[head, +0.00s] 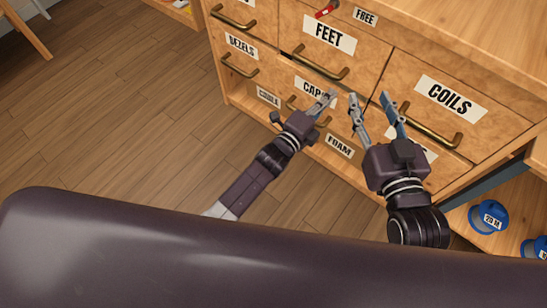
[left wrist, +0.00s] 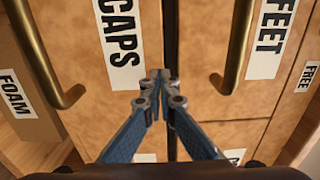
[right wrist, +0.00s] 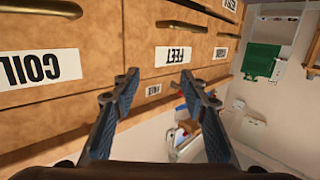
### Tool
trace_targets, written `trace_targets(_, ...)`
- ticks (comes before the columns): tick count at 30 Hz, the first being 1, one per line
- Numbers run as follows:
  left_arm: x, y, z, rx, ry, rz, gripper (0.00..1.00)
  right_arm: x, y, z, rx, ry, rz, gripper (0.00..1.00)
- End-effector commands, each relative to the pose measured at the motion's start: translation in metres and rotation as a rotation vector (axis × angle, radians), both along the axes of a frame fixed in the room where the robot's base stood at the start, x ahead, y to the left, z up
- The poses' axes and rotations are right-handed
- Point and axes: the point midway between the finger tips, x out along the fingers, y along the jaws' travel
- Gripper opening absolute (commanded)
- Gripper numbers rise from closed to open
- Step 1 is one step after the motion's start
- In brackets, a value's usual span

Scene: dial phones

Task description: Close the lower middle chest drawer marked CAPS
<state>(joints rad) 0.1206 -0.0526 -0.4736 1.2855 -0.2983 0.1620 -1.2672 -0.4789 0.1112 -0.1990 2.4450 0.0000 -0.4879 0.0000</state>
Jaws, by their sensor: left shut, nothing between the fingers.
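The CAPS drawer front (head: 301,80) is in the lower middle of the wooden chest, below the FEET drawer (head: 310,54). In the left wrist view its CAPS label (left wrist: 121,42) and brass handle (left wrist: 46,55) are large and close. A dark gap runs between it and the FEET drawer; how far it stands out is hard to tell. My left gripper (head: 331,96) is shut and empty, its tips at the drawer's upper edge by the label; contact is unclear. My right gripper (head: 369,97) is open and empty, in front of the chest, left of the COILS label.
The BEZELS drawer (head: 238,58) is to the left and the COILS drawer (head: 470,85) to the right. The FOAM label (head: 339,146) is below. Blue reels (head: 488,217) sit on a shelf at lower right. The wooden floor (head: 110,110) at left is clear.

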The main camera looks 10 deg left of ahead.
Motion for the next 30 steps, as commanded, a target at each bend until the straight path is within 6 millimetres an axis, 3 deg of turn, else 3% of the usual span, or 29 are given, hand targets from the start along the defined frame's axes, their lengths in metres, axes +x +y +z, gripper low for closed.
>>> trace_targets(7, 0.009, -0.005, -0.001, 0.001, 0.002, 0.000, 0.00, 0.003, 0.004, 0.020, 0.024, -0.091, 0.006, 0.40)
trace_targets(22, 0.012, -0.005, 0.004, -0.002, -0.003, 0.001, 0.00, 0.003, 0.004, 0.023, 0.025, -0.098, 0.006, 0.40)
trace_targets(25, 0.012, -0.002, 0.004, -0.001, -0.004, 0.002, 0.00, 0.003, 0.004, 0.021, 0.022, -0.083, 0.006, 0.40)
trace_targets(30, 0.011, 0.009, 0.003, 0.000, -0.002, 0.001, 0.00, -0.002, -0.002, -0.008, -0.011, 0.041, -0.003, 0.40)
